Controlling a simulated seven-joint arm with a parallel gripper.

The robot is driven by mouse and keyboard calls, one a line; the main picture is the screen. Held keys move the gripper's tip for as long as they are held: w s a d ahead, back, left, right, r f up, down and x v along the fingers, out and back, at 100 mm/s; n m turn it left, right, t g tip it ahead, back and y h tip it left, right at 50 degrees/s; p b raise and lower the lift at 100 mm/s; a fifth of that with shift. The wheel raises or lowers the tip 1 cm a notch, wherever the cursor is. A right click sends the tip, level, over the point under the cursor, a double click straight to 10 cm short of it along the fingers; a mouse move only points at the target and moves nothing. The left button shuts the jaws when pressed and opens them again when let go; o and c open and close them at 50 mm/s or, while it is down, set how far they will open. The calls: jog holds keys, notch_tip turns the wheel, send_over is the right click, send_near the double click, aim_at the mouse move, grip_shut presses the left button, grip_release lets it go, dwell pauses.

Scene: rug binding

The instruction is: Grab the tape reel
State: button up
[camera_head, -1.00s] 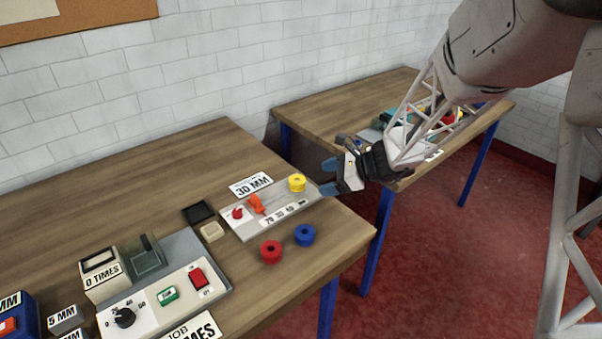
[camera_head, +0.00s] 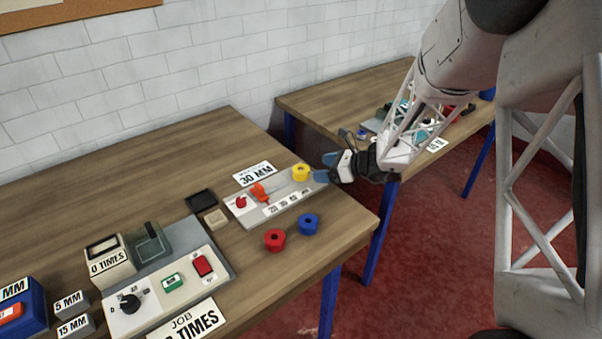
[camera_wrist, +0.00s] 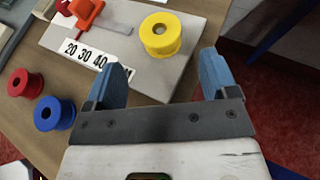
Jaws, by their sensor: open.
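Three tape reels show. The yellow reel (camera_head: 300,173) sits on the right end of a grey guide board (camera_head: 240,207); in the wrist view the yellow reel (camera_wrist: 160,34) is ahead of the fingers. The red reel (camera_head: 274,240) and blue reel (camera_head: 308,224) stand on the bare table in front of the board; in the wrist view the red reel (camera_wrist: 26,83) and blue reel (camera_wrist: 53,113) lie to the left. My gripper (camera_head: 325,168) is open and empty, just right of the yellow reel. In the wrist view its blue fingers (camera_wrist: 160,82) are spread, with nothing between them.
The board carries an orange part (camera_head: 260,193), a red knob (camera_head: 241,202) and a 20-30-40 label. A machine with a dial (camera_head: 130,303) and a red switch (camera_head: 203,266) stands left. A second table (camera_head: 330,105) is behind. The table's right front corner is clear.

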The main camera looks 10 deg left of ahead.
aim_at(301, 170)
jog(key=shift+x, duration=0.9)
jog(key=shift+a, duration=0.15)
jog(key=shift+x, duration=2.5)
jog(key=shift+c, duration=0.3)
jog(key=c, duration=1)
